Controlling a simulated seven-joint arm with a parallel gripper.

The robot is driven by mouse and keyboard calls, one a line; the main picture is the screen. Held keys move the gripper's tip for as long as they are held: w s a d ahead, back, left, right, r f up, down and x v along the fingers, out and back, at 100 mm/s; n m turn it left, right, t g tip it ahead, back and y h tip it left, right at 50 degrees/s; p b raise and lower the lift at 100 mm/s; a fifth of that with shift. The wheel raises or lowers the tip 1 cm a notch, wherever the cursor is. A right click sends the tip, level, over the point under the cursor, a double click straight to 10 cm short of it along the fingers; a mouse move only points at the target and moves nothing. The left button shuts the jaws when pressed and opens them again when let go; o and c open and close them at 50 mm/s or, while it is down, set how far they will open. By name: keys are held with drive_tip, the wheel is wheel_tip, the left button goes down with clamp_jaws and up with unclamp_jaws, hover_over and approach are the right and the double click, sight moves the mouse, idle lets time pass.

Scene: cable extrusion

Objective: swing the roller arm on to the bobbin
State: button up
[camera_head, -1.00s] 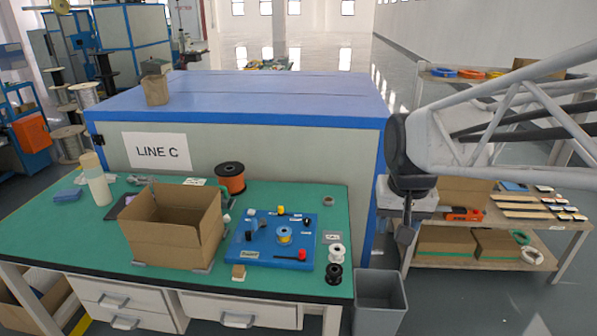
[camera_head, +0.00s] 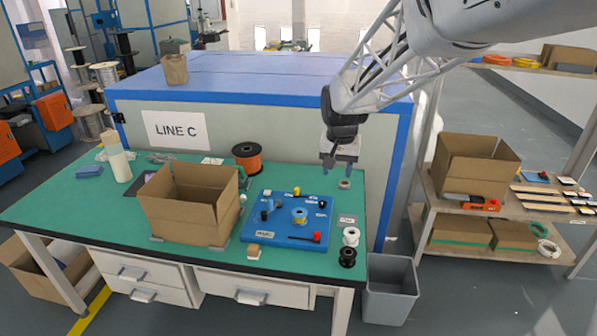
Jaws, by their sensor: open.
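The blue panel (camera_head: 262,230) lies on the green bench top. A red-handled lever (camera_head: 316,238) lies at the front right, and a yellow knob (camera_head: 297,191) is at the back. My gripper (camera_head: 341,168) is open and empty, pointing down above the bench's back right, behind and right of the panel.
An open cardboard box (camera_head: 190,222) stands left of the panel. An orange spool (camera_head: 248,157) is behind it. A white spool (camera_head: 350,236) and a black spool (camera_head: 347,257) stand at the right edge. A small tape ring (camera_head: 345,184) lies below my gripper. A blue-topped cabinet (camera_head: 260,82) rises behind.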

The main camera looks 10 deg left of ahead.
drive_tip(key=w+a+f, duration=0.9)
drive_tip(key=w+a, duration=0.1)
drive_tip(key=a, duration=0.2)
drive_tip(key=g, duration=0.1)
hover_over(270, 200)
wheel_tip(270, 200, down, 10)
drive_tip(key=shift+w+a+r, duration=0.1)
drive_tip(key=shift+f, duration=0.2)
drive_tip(key=shift+f, duration=3.75)
